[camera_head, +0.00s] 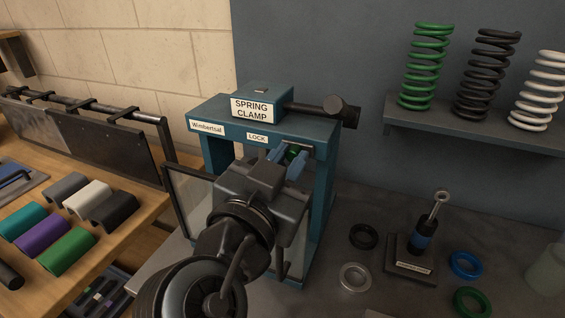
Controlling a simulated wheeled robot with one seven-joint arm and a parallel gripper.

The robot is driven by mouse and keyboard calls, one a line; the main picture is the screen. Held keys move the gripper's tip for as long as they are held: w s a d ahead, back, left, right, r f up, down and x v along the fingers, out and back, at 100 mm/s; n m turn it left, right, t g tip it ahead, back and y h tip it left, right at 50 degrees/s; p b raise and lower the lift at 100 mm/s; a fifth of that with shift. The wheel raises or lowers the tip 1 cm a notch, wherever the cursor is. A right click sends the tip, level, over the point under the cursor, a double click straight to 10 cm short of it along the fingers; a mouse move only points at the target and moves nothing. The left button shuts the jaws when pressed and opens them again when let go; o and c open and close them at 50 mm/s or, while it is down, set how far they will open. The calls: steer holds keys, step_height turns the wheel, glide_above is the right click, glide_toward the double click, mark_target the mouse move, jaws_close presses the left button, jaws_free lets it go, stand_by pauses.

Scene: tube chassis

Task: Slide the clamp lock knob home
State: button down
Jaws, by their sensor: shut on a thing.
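The spring clamp (213,110) is a teal frame with a "SPRING CLAMP" label on top and a "LOCK" label on its front edge. My gripper (291,160) is in front of the frame, just below and right of the "LOCK" label. My gripper and wrist hide most of the clamp's inside and the knob's lower part. I cannot tell how far along its slot the knob sits. A dark handle (338,108) sticks out to the right of the clamp's top.
A shelf (470,138) at the right holds green, black and white springs. A damper on a stand (411,260) and several rings lie on the grey bench. A wooden bench (140,195) at the left holds coloured sleeves. A clear panel (190,195) stands at the clamp's left.

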steer(key=shift+s+d, duration=0.2)
steer(key=shift+d, duration=0.35)
steer(key=c, duration=1)
jaws_free()
steer(key=shift+s, duration=0.1)
steer(key=b+v, duration=0.2)
steer(key=v, duration=0.5)
steer(key=shift+s+a, duration=0.15)
steer(key=shift+s, duration=0.15)
